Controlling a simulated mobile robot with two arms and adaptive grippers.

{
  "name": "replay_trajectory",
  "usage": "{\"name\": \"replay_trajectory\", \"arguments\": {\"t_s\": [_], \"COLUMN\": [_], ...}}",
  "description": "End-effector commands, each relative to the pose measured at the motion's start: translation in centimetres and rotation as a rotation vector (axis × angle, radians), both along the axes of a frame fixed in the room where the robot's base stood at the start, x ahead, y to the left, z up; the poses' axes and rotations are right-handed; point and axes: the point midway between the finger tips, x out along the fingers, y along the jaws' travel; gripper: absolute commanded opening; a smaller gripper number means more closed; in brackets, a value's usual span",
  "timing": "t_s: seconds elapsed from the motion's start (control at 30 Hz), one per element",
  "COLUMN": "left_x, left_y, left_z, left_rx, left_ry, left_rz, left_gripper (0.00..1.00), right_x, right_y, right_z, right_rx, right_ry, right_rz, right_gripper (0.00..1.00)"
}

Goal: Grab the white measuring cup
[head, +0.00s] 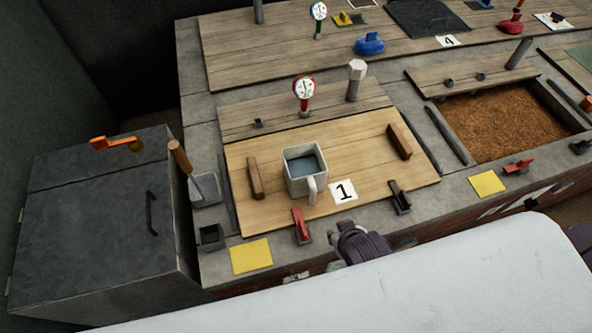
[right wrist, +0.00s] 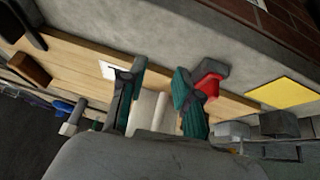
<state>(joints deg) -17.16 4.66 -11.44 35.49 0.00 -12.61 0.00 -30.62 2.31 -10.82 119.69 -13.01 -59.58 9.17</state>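The white measuring cup (head: 295,183) is square, with bluish contents and a handle on its front side. It stands upright on the light wooden board (head: 375,185), left of the card marked 1. My right gripper (head: 362,243) is at the counter's front edge, in front of the cup and slightly right of it. In the right wrist view, my right gripper (right wrist: 162,85) has its fingers spread apart. A pale part of the cup (right wrist: 148,108) shows between and beyond them; contact is not visible. My left gripper is not in view.
A red clip (head: 301,226) and a black clip (head: 400,198) flank the board's front edge. Wooden blocks (head: 254,178) (head: 399,141) stand either side of the cup. A red gauge (head: 304,90) stands behind. A grain-filled pit (head: 510,122) lies right.

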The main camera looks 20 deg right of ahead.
Motion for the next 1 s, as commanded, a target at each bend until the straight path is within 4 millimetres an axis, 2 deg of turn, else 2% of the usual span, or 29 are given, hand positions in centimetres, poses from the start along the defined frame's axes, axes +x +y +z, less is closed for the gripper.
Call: {"name": "replay_trajectory", "arguments": {"t_s": [0.17, 0.3, 0.4, 0.5, 0.63, 0.9, 1.0], "left_x": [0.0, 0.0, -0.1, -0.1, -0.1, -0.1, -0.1], "left_y": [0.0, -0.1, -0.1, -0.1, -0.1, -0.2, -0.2], "left_z": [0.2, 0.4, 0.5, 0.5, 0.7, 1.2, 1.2], "left_rx": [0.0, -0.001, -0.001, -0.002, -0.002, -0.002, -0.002], "left_ry": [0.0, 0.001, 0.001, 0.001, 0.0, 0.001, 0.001], "left_rz": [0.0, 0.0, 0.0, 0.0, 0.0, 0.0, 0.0], "left_gripper": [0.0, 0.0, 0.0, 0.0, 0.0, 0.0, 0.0], "right_x": [3.5, 5.8, 6.9, 7.5, 8.8, 13.7, 14.8], "right_y": [2.4, 5.1, 7.0, 8.2, 8.7, 8.7, 8.7], "right_z": [2.9, 6.2, 8.4, 9.7, 9.8, 7.7, 7.1], "right_rx": [0.012, 0.048, 0.078, 0.098, 0.104, 0.102, 0.104], "right_ry": [-0.247, -0.445, -0.559, -0.624, -0.647, -0.644, -0.643], "right_rz": [-0.047, -0.043, -0.026, -0.008, 0.001, 0.0, -0.001], "right_gripper": [0.32, 0.32, 0.32, 0.32, 0.32, 0.32, 0.32]}}
